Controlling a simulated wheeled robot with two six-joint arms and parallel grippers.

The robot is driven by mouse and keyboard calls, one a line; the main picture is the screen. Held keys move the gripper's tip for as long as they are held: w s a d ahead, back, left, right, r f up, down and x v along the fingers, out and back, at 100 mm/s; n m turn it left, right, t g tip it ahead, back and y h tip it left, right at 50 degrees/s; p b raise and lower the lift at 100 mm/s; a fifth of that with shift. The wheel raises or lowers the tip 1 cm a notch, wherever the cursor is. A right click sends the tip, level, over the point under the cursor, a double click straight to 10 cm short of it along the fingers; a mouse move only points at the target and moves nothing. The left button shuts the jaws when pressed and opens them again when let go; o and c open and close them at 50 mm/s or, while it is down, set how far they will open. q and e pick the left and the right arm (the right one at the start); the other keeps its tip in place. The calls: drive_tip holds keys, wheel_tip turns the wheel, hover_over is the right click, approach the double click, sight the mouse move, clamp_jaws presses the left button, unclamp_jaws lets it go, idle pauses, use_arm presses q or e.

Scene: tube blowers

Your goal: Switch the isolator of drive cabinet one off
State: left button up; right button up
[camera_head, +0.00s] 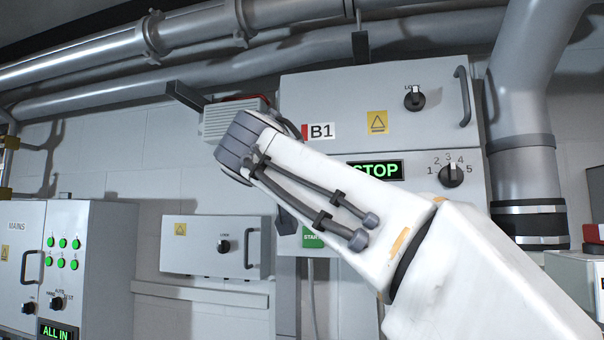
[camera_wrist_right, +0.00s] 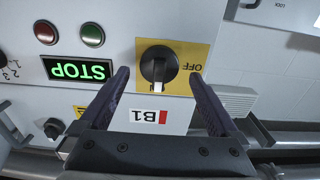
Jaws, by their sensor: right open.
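The isolator (camera_wrist_right: 158,65) is a black rotary knob on a yellow plate (camera_wrist_right: 201,50) on the grey B1 cabinet (camera_head: 370,90). The right wrist view shows the cabinet upside down. The knob's white mark points to the bottom of that view, and the word OFF is at the plate's right side. My right gripper (camera_wrist_right: 159,76) is open, with one dark finger on each side of the knob in the picture. I cannot tell whether they touch it. In the head view my right arm hides the isolator. My left gripper is not in view.
The cabinet also carries a STOP display (camera_head: 376,170), a numbered selector (camera_head: 451,173), a lock knob (camera_head: 414,98) and a bar handle (camera_head: 462,96). Red (camera_wrist_right: 45,32) and green (camera_wrist_right: 92,34) buttons sit beside the isolator. A mains cabinet (camera_head: 105,265) stands left; pipes run above.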

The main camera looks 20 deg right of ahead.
drive_tip(key=shift+w+d, duration=0.35)
drive_tip(key=shift+w, duration=0.1)
drive_tip(key=c, duration=1.4)
drive_tip(key=shift+o, duration=0.2)
drive_tip(key=shift+n, duration=0.4)
drive_tip(key=shift+w+a+f+n, duration=0.1)
drive_tip(key=shift+f+n, duration=0.05)
drive_tip(key=shift+n, duration=4.15)
drive_tip(key=shift+w+a+f+n, duration=0.1)
drive_tip(key=shift+f+n, duration=0.05)
drive_tip(key=shift+n, duration=4.15)
